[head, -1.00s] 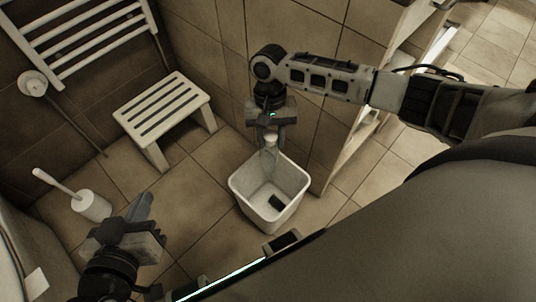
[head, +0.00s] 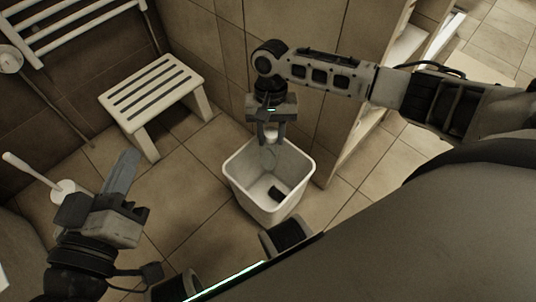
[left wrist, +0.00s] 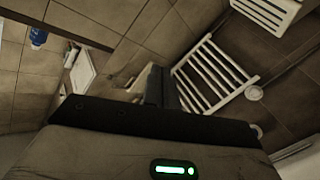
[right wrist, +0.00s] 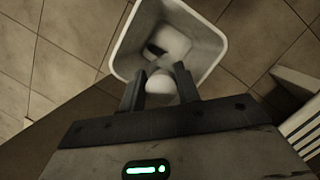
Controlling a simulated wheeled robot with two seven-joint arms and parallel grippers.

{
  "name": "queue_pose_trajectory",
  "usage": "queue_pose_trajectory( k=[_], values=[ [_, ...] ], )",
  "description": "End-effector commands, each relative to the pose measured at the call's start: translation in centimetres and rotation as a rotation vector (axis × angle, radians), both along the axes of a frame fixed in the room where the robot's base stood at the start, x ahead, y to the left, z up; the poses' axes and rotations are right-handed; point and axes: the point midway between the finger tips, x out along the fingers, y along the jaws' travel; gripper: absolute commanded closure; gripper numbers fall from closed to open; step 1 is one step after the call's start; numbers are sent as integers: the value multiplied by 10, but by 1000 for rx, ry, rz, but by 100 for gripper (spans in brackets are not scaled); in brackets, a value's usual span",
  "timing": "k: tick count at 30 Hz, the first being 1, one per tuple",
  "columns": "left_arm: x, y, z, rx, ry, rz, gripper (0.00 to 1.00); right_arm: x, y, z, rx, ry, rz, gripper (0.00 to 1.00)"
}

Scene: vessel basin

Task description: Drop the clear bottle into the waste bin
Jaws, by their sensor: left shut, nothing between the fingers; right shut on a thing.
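The clear bottle (head: 269,153) hangs from my right gripper (head: 271,136), which is shut on its top. The bottle is over the opening of the white waste bin (head: 238,189), inside the rim's outline. In the right wrist view the pale bottle (right wrist: 161,84) sits between the fingers of my right gripper (right wrist: 160,88), with the bin (right wrist: 126,52) behind it. My left gripper (head: 124,168) is shut and empty, away to the left of the bin. Its closed fingers also show in the left wrist view (left wrist: 161,86).
A small dark item (head: 275,192) lies inside the bin. A white slatted stool (head: 152,93) stands left of the bin, and a toilet brush in its holder (head: 62,194) is at the far left. A shelf unit (head: 357,140) stands right of the bin.

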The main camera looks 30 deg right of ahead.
Motion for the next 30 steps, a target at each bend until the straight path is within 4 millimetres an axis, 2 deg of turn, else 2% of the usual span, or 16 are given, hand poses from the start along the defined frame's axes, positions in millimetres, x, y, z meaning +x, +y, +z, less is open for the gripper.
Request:
queue_pose_trajectory(
  k=[6, 7, 9, 20, 24, 27, 30],
  values=[
    [0, 0, 1, -3, -1, -1, 100, 0, 0, 1, 0, 0, 0, 100],
    [0, 0, 1, -3, -1, 0, 100, 0, 0, 1, 0, 0, 0, 62],
    [0, 0, 1, -3, -1, 0, 100, 0, 0, 1, 0, 0, 0, 43],
    [0, 0, 4, 3, -3, 1, 100, 1, 0, 6, 0, 0, 0, 42],
    [2, 2, 10, 41, -8, 9, 100, 6, -2, 26, 1, -1, 1, 42],
    [-1, 4, -3, 110, 27, 11, 100, 11, -5, 49, 2, -2, 0, 42],
    [-2, 7, -6, 172, 34, 16, 100, 17, -8, 74, 1, -3, 0, 42]
  ],
)
